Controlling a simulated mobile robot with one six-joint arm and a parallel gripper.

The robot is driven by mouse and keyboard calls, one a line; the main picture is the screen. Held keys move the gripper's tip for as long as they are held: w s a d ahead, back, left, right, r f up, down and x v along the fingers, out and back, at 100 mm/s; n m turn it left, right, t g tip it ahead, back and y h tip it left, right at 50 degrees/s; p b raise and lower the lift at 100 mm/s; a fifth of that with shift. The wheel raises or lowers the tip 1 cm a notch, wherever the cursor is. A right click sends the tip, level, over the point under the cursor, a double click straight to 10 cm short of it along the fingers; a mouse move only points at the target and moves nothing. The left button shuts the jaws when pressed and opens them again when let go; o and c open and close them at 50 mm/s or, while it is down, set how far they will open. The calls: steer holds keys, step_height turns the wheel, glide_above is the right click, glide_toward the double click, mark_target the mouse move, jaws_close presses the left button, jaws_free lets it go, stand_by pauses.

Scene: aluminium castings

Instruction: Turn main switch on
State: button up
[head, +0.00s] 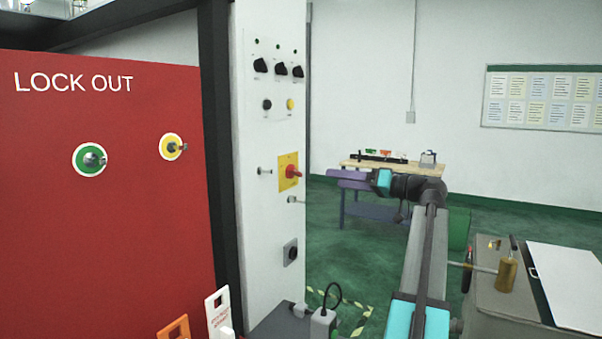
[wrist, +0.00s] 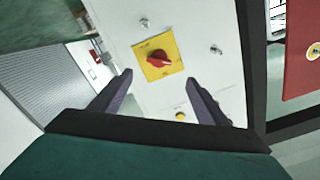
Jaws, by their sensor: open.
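The main switch is a red rotary knob (head: 292,172) on a yellow square plate (head: 285,184), set in the white panel. In the wrist view the red knob (wrist: 159,61) sits on its yellow plate (wrist: 150,70), just beyond and between the fingertips. My gripper (head: 332,175) is to the right of the switch in the head view, its purple fingers pointing at the panel. In the wrist view my gripper (wrist: 159,77) is open and empty, with a gap to the knob. The labels on the plate are too small to read.
Small metal pegs (head: 265,171) stick out of the panel on both sides of the switch. Black knobs (head: 280,69) and a yellow button (head: 290,105) are above it. A red lock-out board (head: 110,220) stands left. A workbench (head: 400,167) is behind.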

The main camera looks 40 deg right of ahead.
mark_target(298, 172)
steer(key=shift+s+d+r, duration=0.1)
steer(key=shift+s, duration=0.05)
stand_by(0.3)
steer(key=p+x, duration=0.3)
steer(key=x, duration=1)
steer(key=shift+w, duration=0.35)
steer(key=c, duration=1)
steer(key=shift+c, duration=0.2)
